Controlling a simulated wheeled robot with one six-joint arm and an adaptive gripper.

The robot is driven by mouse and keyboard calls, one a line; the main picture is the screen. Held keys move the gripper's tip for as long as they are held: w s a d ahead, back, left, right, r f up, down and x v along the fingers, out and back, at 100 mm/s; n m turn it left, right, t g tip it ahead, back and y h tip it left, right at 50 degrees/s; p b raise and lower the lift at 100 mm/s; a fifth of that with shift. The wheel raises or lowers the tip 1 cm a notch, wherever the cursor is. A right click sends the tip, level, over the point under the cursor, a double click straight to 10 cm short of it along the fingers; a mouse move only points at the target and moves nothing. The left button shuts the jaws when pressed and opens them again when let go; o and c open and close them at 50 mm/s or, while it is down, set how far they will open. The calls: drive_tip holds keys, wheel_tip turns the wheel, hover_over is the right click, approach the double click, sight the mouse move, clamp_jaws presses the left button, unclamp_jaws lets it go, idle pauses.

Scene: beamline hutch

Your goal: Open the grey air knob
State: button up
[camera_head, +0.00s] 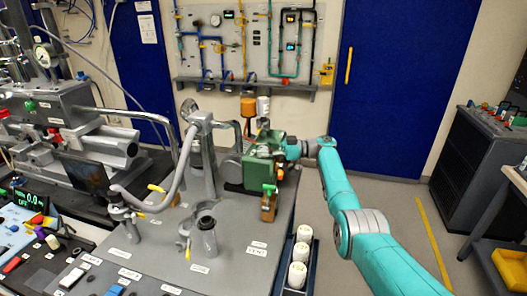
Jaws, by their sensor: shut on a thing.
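My teal arm reaches in from the lower right, and its wrist is at the right side of a green unit (258,172) on the grey bench. My gripper (274,143) is at the top right of that unit, small and partly lost against it. It is shut on a small part there, at the place of the grey air knob. The knob's own outline and how far it is turned cannot be made out, as the gripper and the green unit cover it.
A grey post with a curved pipe (185,160) stands left of the green unit. A short grey cylinder (208,238) stands nearer on the bench (225,270). White canisters (298,272) stand in a rack along its right edge. The floor (405,225) right of my arm is clear.

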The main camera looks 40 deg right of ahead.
drive_tip(key=shift+f, duration=0.1)
drive_tip(key=o, duration=1.2)
drive_tip(key=shift+c, duration=0.2)
drive_tip(key=v, duration=0.7)
drive_tip(key=shift+d, duration=0.2)
drive_tip(key=shift+s, duration=0.1)
